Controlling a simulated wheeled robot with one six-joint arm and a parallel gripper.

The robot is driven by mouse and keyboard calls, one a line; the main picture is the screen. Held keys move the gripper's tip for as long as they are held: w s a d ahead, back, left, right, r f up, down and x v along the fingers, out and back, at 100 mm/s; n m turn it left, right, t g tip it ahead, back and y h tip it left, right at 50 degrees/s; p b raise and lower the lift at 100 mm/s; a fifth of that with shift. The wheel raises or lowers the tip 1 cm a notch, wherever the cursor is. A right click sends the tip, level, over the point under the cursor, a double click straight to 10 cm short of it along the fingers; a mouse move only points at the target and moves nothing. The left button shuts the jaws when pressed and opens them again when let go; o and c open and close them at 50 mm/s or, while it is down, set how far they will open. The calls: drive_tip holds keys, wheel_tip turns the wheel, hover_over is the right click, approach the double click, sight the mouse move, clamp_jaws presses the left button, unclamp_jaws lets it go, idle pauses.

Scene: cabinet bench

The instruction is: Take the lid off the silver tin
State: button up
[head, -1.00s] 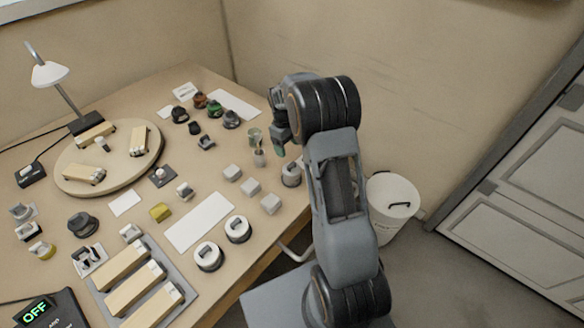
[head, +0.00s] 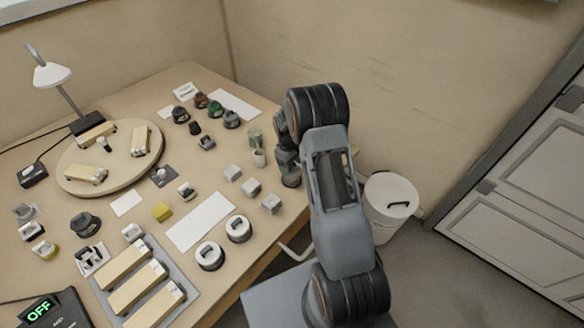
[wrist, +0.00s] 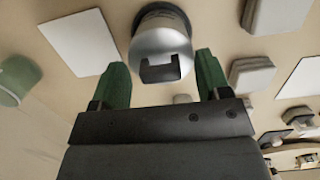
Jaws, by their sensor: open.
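The silver tin (wrist: 160,40) shows at the top of the wrist view, with a dark bracket-shaped handle (wrist: 161,71) on its lid. My gripper (wrist: 163,74) is open, with one green finger on each side of the handle. I see a gap on both sides, and the fingers do not appear to touch the handle. In the head view my gripper and wrist are over the right edge of the bench and mostly hide the tin. The seam between lid and tin cannot be made out.
Pale grey blocks (head: 251,187) stand left of my gripper on the bench. Two white round tins (head: 238,229) sit nearer the front. A white bin (head: 390,203) stands on the floor at right.

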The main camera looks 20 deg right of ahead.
drive_tip(key=shift+c, duration=0.4)
drive_tip(key=c, duration=0.9)
